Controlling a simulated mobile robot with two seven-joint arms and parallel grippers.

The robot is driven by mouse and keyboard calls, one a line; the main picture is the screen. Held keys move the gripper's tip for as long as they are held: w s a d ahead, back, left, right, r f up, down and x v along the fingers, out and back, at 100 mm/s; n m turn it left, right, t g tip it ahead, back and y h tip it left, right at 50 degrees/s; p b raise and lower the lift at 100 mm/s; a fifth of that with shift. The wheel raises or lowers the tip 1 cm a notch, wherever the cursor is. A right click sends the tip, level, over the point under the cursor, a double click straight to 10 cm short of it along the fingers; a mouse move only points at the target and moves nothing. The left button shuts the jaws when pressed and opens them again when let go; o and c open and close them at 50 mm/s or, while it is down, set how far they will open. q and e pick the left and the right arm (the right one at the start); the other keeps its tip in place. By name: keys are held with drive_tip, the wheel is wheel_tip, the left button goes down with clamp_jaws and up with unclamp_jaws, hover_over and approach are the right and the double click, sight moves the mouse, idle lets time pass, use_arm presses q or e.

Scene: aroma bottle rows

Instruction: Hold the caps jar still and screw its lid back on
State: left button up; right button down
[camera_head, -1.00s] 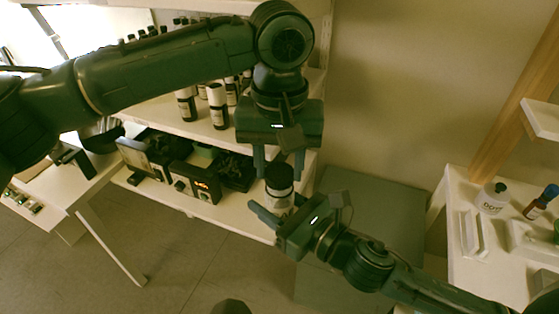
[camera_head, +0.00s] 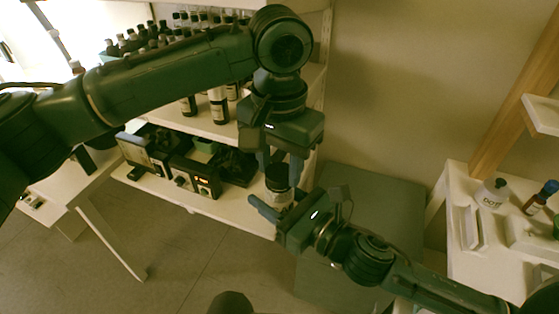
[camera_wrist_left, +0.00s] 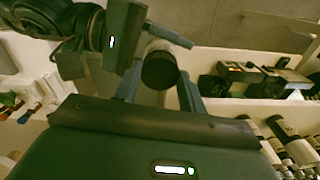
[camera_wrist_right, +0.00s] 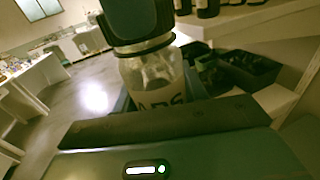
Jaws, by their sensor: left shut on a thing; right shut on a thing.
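The caps jar (camera_head: 279,197) is a clear jar with a printed label and a dark lid (camera_head: 277,178). It is upright beside the shelf's front right end. My right gripper (camera_head: 270,212) is shut on the jar body from the side. The jar's lettering shows in the right wrist view (camera_wrist_right: 160,95), below a dark cap. My left gripper (camera_head: 280,170) points down from above, its fingers on either side of the lid and shut on it. The left wrist view shows the round dark lid top (camera_wrist_left: 160,71) between the fingers. Whether the threads are engaged is hidden.
The white shelf (camera_head: 228,213) at left holds devices with a lit display (camera_head: 203,181) and rows of dark bottles (camera_head: 218,105). A grey-green cabinet (camera_head: 385,205) stands behind the arms. A white table (camera_head: 462,185) with bottles is at right.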

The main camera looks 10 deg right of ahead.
use_arm(q)
drive_tip(key=m, duration=0.8)
drive_tip(key=shift+m, duration=0.3)
drive_tip(key=m, duration=1.4)
drive_tip(key=shift+m, duration=0.3)
drive_tip(key=m, duration=0.7)
drive_tip(key=o, duration=0.9)
